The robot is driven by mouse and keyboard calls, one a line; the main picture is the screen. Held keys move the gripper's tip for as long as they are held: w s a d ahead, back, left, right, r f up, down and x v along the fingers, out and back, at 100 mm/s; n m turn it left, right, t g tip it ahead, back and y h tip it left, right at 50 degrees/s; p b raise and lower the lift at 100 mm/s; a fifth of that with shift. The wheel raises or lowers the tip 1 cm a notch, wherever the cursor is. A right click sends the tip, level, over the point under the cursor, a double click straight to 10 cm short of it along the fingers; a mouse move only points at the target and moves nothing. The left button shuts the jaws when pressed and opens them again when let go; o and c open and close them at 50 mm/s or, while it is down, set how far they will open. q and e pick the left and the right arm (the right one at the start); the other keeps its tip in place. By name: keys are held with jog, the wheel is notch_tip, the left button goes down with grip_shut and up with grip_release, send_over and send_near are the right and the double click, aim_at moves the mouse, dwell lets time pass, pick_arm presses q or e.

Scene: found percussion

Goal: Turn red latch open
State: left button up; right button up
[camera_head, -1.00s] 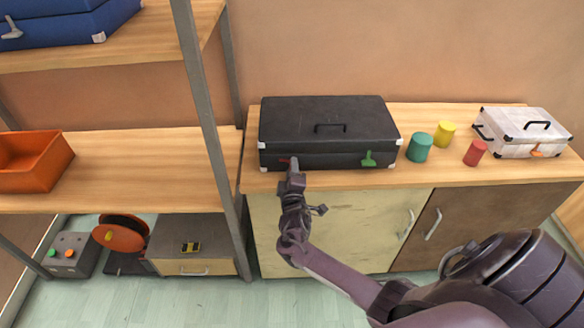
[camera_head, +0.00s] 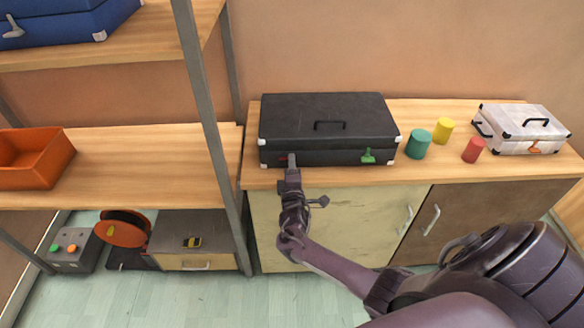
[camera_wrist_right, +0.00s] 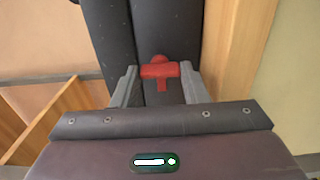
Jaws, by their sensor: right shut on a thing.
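A black case (camera_head: 325,120) with white corners lies closed on the wooden counter. Its red latch (camera_wrist_right: 160,71) shows in the right wrist view as a T shape on the case front, between my fingers. In the head view only a bit of the red latch (camera_head: 283,158) shows beside my gripper. My right gripper (camera_head: 293,160) is at the left part of the case front and is shut on the red latch. It also shows in the right wrist view (camera_wrist_right: 160,80). A green latch (camera_head: 368,156) sits on the case front's right side. My left gripper is out of view.
Green (camera_head: 418,144), yellow (camera_head: 443,131) and red (camera_head: 473,150) cylinders stand right of the case, before a white case (camera_head: 522,128). A metal shelf post (camera_head: 210,130) rises to the left. The shelf holds an orange bin (camera_head: 35,160).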

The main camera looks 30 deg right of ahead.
jog(key=o, duration=1)
jog(key=v, duration=0.8)
